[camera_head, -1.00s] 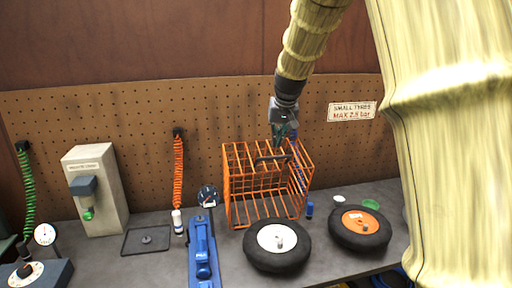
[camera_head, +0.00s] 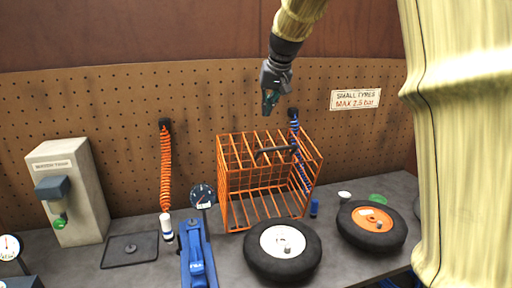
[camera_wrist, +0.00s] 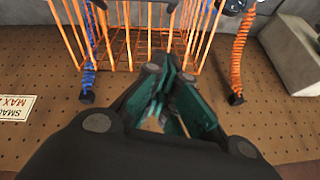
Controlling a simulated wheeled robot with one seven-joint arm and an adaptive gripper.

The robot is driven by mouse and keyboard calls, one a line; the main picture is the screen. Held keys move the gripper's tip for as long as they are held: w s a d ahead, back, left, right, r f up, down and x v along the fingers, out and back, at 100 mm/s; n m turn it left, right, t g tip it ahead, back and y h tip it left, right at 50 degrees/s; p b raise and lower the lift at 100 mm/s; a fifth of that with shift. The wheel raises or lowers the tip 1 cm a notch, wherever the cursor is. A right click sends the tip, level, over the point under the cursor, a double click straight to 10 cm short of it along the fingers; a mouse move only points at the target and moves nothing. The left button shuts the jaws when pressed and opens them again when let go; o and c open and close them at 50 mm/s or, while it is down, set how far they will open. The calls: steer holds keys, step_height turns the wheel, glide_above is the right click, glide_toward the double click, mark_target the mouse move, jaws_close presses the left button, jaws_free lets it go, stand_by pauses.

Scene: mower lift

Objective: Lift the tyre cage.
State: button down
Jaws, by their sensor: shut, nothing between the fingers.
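The orange wire tyre cage (camera_head: 262,224) stands on the grey bench against the pegboard. A dark handle (camera_head: 274,153) spans its top bars. My gripper (camera_head: 268,108) is above the cage, near its back, apart from the handle. Its teal-lined fingers are closed with nothing between them. In the wrist view my gripper (camera_wrist: 172,82) is in front of the orange cage bars (camera_wrist: 130,40), which fill the upper middle; the picture looks upside down against the head view.
A white-hubbed tyre (camera_head: 282,268) and an orange-hubbed tyre (camera_head: 371,226) lie in front and right of the cage. A blue pump (camera_head: 198,262), gauge (camera_head: 202,196) and orange coiled hose (camera_head: 166,170) are at left. A blue coiled hose (camera_head: 294,122) hangs behind the cage.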

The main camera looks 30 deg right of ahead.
steer(key=w+f+p, duration=0.1)
steer(key=f, duration=0.2)
steer(key=w+f+p, duration=0.1)
steer(key=f+p, duration=0.1)
steer(key=f, duration=0.2)
steer(key=w+f+p, duration=0.1)
steer(key=f, duration=0.2)
steer(key=shift+a+f, duration=0.25)
steer(key=shift+f, duration=0.15)
steer(key=shift+s+a, duration=0.2)
steer(key=shift+s, duration=0.15)
steer(key=shift+s+a+f+p, duration=0.15)
steer(key=shift+s+f+p, duration=0.05)
steer(key=shift+f+p, duration=0.1)
steer(key=shift+w+f, duration=0.15)
